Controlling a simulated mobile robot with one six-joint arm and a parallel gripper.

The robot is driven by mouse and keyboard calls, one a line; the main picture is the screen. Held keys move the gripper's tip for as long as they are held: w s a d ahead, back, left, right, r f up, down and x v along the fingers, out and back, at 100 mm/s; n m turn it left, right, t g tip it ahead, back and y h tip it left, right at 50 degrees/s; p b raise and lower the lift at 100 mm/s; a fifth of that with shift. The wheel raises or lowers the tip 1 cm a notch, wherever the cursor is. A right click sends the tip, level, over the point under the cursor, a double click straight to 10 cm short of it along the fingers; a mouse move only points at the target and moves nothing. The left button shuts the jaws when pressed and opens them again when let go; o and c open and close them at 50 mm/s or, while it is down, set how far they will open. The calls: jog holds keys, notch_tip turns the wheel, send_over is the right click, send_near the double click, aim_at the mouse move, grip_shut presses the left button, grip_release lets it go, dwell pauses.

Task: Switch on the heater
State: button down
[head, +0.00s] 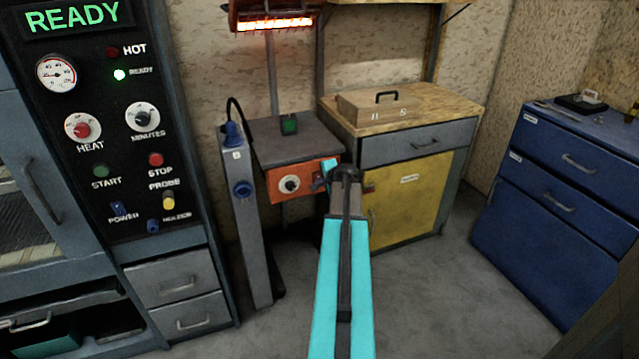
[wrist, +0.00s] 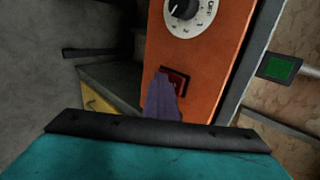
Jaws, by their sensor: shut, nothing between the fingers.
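The heater (head: 272,22) hangs at the top of the head view, and its bar glows bright orange. Below it, an orange control box (head: 283,186) is fixed at the front of a grey bench and carries a white dial (head: 289,184). The wrist view shows the orange panel (wrist: 213,70) close up, with the dial (wrist: 190,14) and a red switch (wrist: 178,80) in a dark frame. My gripper (head: 324,182) is shut and empty at the right end of the box. Its purple-grey finger (wrist: 164,96) covers part of the switch; whether it touches is unclear.
A grey post (head: 249,225) with blue sockets stands left of the box. A yellow-doored cabinet (head: 415,195) with a wooden case (head: 375,106) is on the right, and a blue drawer unit (head: 540,200) is further right. An oven panel (head: 115,130) is at left. Grey floor is open between.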

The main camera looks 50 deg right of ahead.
jog(key=shift+w+d+r+p, duration=0.2)
jog(key=shift+d+r, duration=0.1)
jog(key=shift+r, duration=0.1)
jog(key=shift+w+d+r+p, duration=0.15)
jog(key=shift+d+r, duration=0.1)
jog(key=shift+r, duration=0.15)
jog(key=s+a+r, duration=0.3)
jog(key=s+a, duration=0.4)
jog(key=s, duration=0.4)
jog(key=shift+s+a+r, duration=0.15)
jog(key=shift+a, duration=0.15)
dwell(0.5)
